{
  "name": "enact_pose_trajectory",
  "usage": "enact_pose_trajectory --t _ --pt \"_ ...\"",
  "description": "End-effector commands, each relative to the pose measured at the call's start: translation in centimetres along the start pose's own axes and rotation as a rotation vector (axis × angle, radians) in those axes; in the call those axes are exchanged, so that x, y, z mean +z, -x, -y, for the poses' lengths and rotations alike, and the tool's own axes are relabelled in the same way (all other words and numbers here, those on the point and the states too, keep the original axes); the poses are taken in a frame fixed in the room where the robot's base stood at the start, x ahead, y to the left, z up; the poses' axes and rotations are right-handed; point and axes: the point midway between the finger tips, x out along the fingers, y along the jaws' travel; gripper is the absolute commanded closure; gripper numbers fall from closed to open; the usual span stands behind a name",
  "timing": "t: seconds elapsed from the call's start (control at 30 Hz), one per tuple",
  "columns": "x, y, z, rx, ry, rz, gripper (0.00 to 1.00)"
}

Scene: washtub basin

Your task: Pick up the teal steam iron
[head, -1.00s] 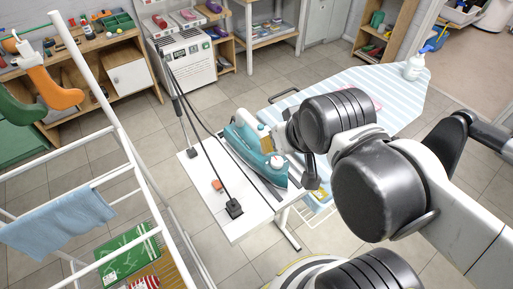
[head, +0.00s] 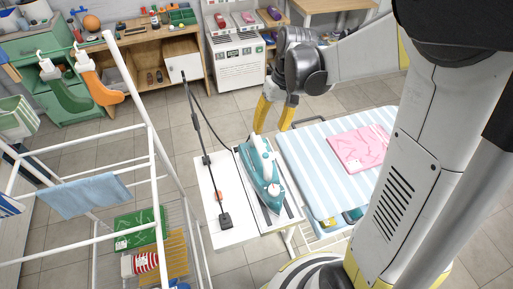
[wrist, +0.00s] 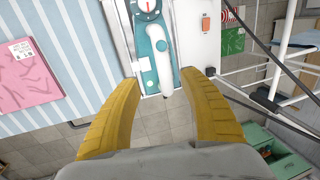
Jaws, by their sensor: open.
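The teal steam iron (head: 262,172) has a white handle and lies on the white end shelf of the ironing board. In the wrist view the iron (wrist: 143,50) is at the top centre, with its white handle and dial showing. My gripper (head: 271,130) has two yellow fingers, spread open and empty. In the head view it is raised beyond the far end of the iron. In the wrist view the gripper (wrist: 166,86) has its fingertips near the iron's lower end, one to each side. I cannot tell if they touch it.
The striped ironing board (head: 310,150) with a folded pink cloth (head: 360,148) lies right of the iron. A black cord pole (head: 208,160) stands on the shelf (head: 232,231) to the left. A white drying rack (head: 140,160) is further left.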

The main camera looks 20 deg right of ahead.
Motion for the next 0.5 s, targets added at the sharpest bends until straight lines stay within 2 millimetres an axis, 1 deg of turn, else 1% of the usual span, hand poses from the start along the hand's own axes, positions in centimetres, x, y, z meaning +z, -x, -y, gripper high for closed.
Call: enact_pose_trajectory --t 0.03,0.1,0.2,0.37,0.47,0.5 --pt "0.0 -1.1 0.0 -0.001 0.001 0.001 0.49" --pt "0.0 -2.4 0.0 0.0 0.002 0.001 0.49" --pt "0.0 -4.0 0.0 0.0 0.002 0.0 0.49" --pt "0.1 -5.2 0.1 0.0 0.001 -0.001 0.49" --pt "0.1 -6.4 0.2 0.0 0.001 -0.001 0.49" --pt "0.2 -7.1 0.3 0.0 0.001 -0.001 0.49"
